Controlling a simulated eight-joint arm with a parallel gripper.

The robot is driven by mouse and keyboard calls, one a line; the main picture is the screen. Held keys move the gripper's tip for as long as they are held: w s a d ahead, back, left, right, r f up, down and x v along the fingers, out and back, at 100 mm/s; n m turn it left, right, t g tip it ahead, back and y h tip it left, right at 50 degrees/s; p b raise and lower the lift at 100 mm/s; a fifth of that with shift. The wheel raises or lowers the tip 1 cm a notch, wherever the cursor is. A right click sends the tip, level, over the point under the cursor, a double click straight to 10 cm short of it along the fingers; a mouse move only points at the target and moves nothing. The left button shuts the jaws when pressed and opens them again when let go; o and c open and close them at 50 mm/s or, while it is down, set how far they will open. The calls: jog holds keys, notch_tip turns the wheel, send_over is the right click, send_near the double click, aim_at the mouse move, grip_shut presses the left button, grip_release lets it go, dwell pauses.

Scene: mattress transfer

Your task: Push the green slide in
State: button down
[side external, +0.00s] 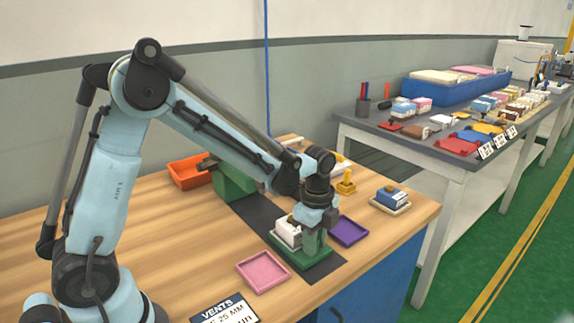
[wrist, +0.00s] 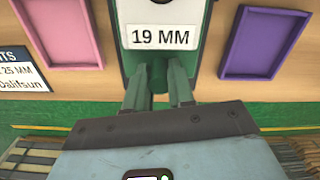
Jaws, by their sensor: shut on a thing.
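The green slide (side external: 312,255) lies low on the wooden bench at its front part, on a dark strip. A white block (side external: 287,233) sits on it. In the wrist view the green slide (wrist: 201,55) carries a white plate marked "19 MM" (wrist: 160,37), with a round green knob (wrist: 160,76) at its near end. My gripper (wrist: 159,82) has its two fingers on either side of this knob, shut on it. In the side view my gripper (side external: 314,238) points down at the slide's near end and hides part of it. A green housing (side external: 236,182) stands at the strip's far end.
A pink tray (side external: 263,271) and a purple tray (side external: 349,231) flank the slide. An orange tray (side external: 188,172), a yellow piece (side external: 346,184) and a blue-topped block (side external: 391,197) stand farther off. A sign (side external: 224,311) is at the front edge. The dark strip between slide and housing looks clear.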

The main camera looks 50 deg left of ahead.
jog(key=a, duration=0.4)
jog(key=shift+a, duration=0.35)
jog(key=c, duration=1)
grip_release()
notch_tip(320, 180, up, 12)
jog(key=shift+r, duration=0.1)
